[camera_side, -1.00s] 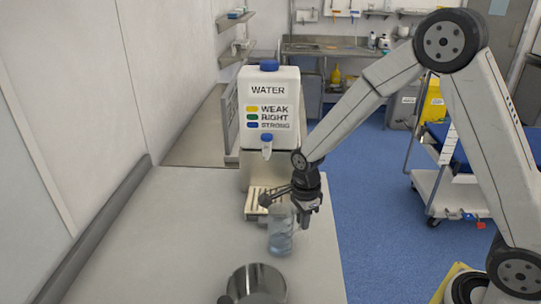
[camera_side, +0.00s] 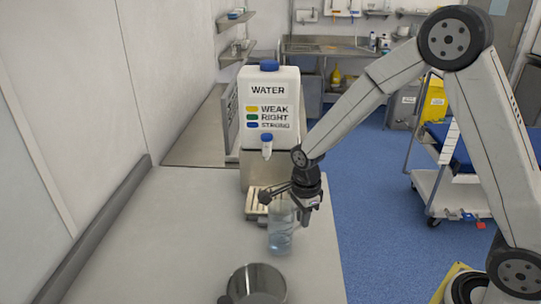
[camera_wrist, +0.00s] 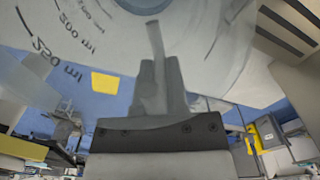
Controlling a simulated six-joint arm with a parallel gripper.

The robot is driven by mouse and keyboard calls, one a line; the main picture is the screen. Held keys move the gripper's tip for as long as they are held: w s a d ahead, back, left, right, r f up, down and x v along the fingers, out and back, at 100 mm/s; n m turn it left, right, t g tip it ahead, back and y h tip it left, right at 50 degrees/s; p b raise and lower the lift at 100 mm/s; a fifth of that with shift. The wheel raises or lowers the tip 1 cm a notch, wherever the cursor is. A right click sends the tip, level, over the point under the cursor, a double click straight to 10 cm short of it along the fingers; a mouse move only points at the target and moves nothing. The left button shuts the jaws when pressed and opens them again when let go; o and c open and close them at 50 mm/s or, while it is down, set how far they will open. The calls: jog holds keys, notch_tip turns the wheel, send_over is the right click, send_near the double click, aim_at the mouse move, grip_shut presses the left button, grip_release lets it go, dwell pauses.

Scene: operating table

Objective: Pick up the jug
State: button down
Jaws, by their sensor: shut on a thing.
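The jug (camera_side: 281,238) is clear, upright and holds some bluish liquid in the side view. It is at the counter's right side, in front of the water dispenser. Whether its base touches the counter is hard to tell. My gripper (camera_side: 292,194) is at the jug's upper right. In the wrist view the jug (camera_wrist: 95,40) fills the top, with ml markings on its wall. There my gripper's fingers (camera_wrist: 158,85) are shut on the jug's upright handle (camera_wrist: 156,50).
A metal pot (camera_side: 262,283) stands at the front. The grey counter (camera_side: 160,240) is clear on the left. A trolley (camera_side: 450,185) stands on the blue floor.

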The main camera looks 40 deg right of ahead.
jog(key=shift+r, duration=1.25)
jog(key=s+r, duration=0.9)
jog(key=s, duration=0.4)
jog(key=shift+s+d+r, duration=0.3)
jog(key=shift+s, duration=0.05)
jog(key=shift+s, duration=0.15)
jog(key=shift+r, duration=0.1)
dwell(0.7)
